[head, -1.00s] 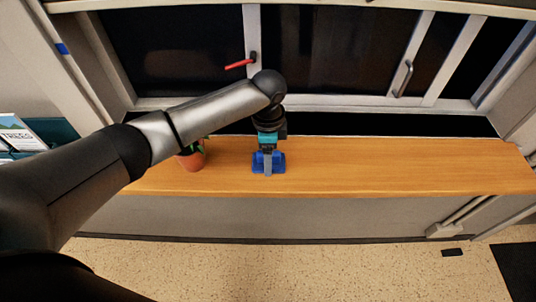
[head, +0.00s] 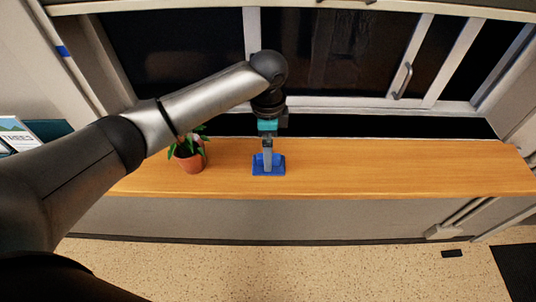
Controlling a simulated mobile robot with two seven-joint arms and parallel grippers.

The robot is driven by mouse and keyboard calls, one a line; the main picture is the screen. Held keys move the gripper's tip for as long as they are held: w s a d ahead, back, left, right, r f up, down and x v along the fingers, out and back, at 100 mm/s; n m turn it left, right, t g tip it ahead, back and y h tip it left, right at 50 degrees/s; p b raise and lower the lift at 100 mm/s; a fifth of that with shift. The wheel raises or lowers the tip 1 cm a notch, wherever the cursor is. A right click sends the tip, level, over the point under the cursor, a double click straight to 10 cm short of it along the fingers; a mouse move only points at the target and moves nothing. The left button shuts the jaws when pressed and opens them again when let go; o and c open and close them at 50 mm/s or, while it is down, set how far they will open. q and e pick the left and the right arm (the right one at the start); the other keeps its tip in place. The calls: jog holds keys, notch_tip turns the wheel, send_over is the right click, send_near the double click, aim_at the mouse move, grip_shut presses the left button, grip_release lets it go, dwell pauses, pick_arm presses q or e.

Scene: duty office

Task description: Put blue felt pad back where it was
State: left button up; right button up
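The blue felt pad (head: 278,168) lies on the wooden window ledge, right of the potted plant. My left gripper (head: 267,168) points straight down over the pad, and its grey finger covers the pad's middle. I see the fingers edge-on, so I cannot tell whether they are open or shut, or whether they touch the pad. My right gripper is not in view.
A plant in a terracotta pot (head: 190,160) stands on the ledge (head: 400,170) just left of the pad, close to my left forearm. The ledge is clear to the right. Windows with a metal handle (head: 402,80) rise behind it.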

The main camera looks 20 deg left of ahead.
pick_arm(q)
notch_tip(320, 180, up, 8)
jog(key=shift+f, duration=0.25)
dwell(1.2)
